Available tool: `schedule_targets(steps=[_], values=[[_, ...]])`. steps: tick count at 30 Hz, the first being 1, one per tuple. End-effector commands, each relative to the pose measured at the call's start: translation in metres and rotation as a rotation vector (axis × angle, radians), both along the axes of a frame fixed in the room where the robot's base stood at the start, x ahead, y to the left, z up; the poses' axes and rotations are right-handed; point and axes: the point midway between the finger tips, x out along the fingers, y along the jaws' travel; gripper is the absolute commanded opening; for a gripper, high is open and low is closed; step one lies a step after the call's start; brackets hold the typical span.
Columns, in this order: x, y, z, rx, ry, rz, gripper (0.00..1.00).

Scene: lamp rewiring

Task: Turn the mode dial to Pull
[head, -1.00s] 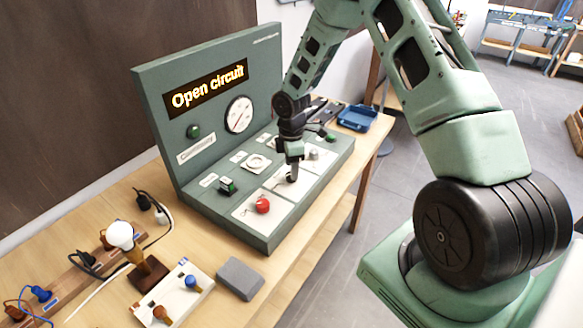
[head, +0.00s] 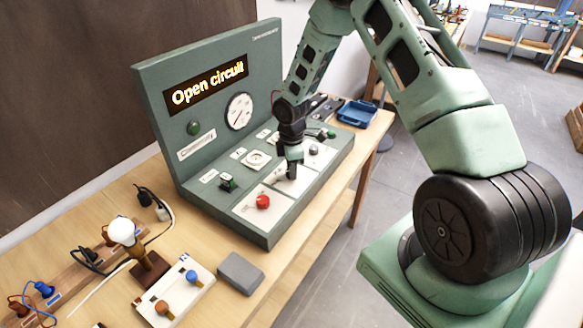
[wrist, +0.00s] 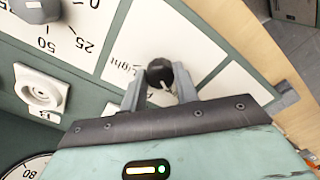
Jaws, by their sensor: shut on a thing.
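The mode dial (wrist: 160,74) is a small round black knob with a pale pointer mark, on a white plate of the green console (head: 270,238). In the wrist view its mark points toward the lower right of the picture. In the head view my gripper (head: 291,170) reaches down to the console, and the dial is largely covered.
A red knob (head: 263,201) stands nearer on the console, and a grey knob (head: 314,150) farther along. The display (head: 207,84) reads "Open circuit". A lamp (head: 122,233), a grey block (head: 240,273) and a blue tray (head: 357,113) are on the table.

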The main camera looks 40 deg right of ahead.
Motion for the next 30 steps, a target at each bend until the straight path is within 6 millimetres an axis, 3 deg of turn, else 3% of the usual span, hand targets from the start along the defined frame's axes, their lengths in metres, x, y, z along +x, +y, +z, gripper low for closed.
schedule_targets(steps=[11, 30], values=[[0.0006, 0.0007, -0.0018, -0.001, -0.002, -0.181, 0.07], [0.0003, 0.0009, -0.0012, 0.0, -0.003, -0.764, 0.07]])
